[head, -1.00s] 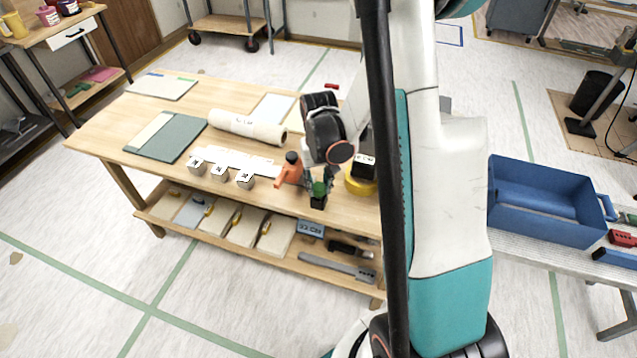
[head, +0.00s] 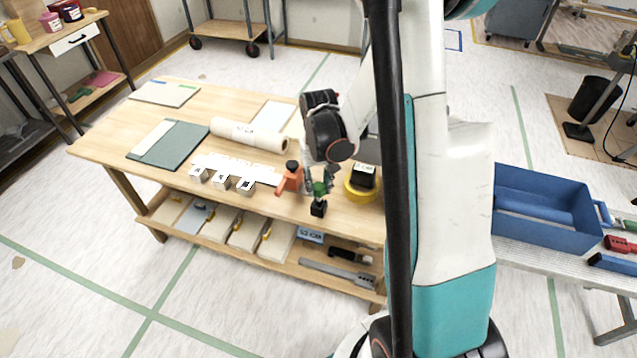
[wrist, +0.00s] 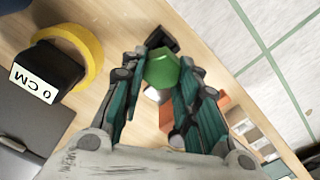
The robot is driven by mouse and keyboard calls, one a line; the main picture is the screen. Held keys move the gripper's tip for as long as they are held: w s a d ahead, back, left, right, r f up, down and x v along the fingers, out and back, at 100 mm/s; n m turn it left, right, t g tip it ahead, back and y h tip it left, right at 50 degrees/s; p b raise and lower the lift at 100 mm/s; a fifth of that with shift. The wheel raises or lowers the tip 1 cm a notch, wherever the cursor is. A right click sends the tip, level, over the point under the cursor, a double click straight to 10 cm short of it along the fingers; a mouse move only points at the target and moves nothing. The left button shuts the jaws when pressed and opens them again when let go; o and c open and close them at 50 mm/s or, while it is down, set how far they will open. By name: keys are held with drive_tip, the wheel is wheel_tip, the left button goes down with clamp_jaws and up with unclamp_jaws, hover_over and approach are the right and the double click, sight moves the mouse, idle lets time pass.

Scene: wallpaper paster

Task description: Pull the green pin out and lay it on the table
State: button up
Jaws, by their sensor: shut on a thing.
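The green pin (head: 319,188) is between the fingers of my gripper (head: 320,180), above a small black block (head: 318,209) at the table's front edge. In the wrist view the pin's green head (wrist: 162,68) shows between the teal finger pads, and part of the black block (wrist: 160,40) shows beyond it. My gripper is shut on the pin. The pin looks upright, with a narrow stretch between its head and the block. I cannot tell whether its lower end is still in the block. The wooden table (head: 100,140) lies beneath.
An orange tool (head: 290,180) stands close left of the pin. A yellow tape ring (head: 352,194) with a black box (head: 363,176) is close right. Several small labelled blocks (head: 221,178) and a paper roll (head: 249,133) lie further left. Bare wood shows near the front left edge.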

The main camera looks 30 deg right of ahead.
sight(318, 184)
drive_tip(key=shift+r, duration=0.3)
drive_tip(key=shift+r+p, duration=1.4)
drive_tip(key=shift+r, duration=0.65)
drive_tip(key=w+a+n, duration=0.4)
drive_tip(key=a, duration=1)
drive_tip(key=shift+a+f, duration=0.2)
drive_tip(key=shift+f, duration=0.15)
